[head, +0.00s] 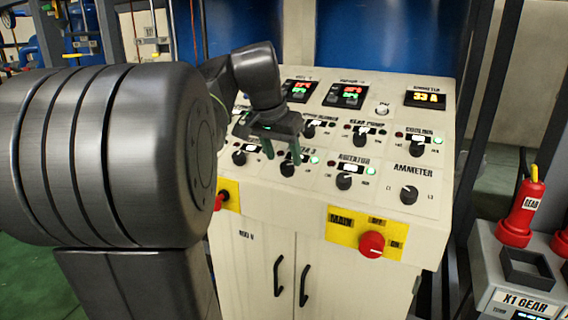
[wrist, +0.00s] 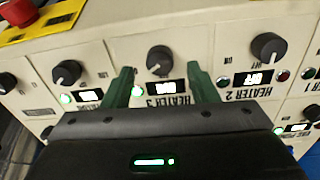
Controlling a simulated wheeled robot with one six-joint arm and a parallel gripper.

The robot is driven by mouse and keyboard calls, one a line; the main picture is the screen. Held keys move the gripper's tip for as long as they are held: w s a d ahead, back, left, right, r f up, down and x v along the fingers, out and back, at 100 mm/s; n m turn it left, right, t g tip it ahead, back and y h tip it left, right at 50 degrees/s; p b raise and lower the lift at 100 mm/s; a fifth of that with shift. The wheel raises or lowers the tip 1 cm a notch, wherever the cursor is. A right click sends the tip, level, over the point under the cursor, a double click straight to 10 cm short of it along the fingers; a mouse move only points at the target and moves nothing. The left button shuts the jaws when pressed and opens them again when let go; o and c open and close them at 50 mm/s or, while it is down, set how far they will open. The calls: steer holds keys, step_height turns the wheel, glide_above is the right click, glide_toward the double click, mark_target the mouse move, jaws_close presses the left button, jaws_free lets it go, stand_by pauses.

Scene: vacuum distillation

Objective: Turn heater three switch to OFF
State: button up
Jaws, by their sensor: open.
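The heater three switch is a round black knob (head: 288,168) on the sloping cream control panel (head: 425,175). In the wrist view the knob (wrist: 159,59) appears upside down, above the HEATER 3 label, with a green light (wrist: 137,90) lit beside its display. The display (wrist: 166,87) seems to read ON. My gripper (head: 282,157) is open, with its two green fingers pointing down at the panel. In the wrist view the fingers (wrist: 159,69) stand on either side of the knob, with a gap on each side. Nothing is held. Whether the fingertips touch the panel cannot be told.
The heater 2 knob (wrist: 268,47) is at the right in the wrist view, its display reading OFF. Another knob (wrist: 66,73) is at the left. The agitator knob (head: 344,181) and ammeter knob (head: 409,194) are to the right. A red main switch (head: 371,245) sits below.

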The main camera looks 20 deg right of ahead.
mark_target(287, 165)
steer(key=shift+x, duration=1.65)
steer(key=shift+r, duration=0.1)
steer(key=c, duration=1)
steer(key=shift+o, duration=0.2)
steer(key=shift+n, duration=0.3)
steer(key=n+p, duration=0.3)
steer(key=n, duration=0.2)
steer(key=shift+r, duration=0.15)
steer(key=n+p, duration=0.2)
steer(key=n, duration=0.4)
steer(key=shift+p, duration=0.35)
steer(key=shift+d+n, duration=0.1)
steer(key=shift+n, duration=0.3)
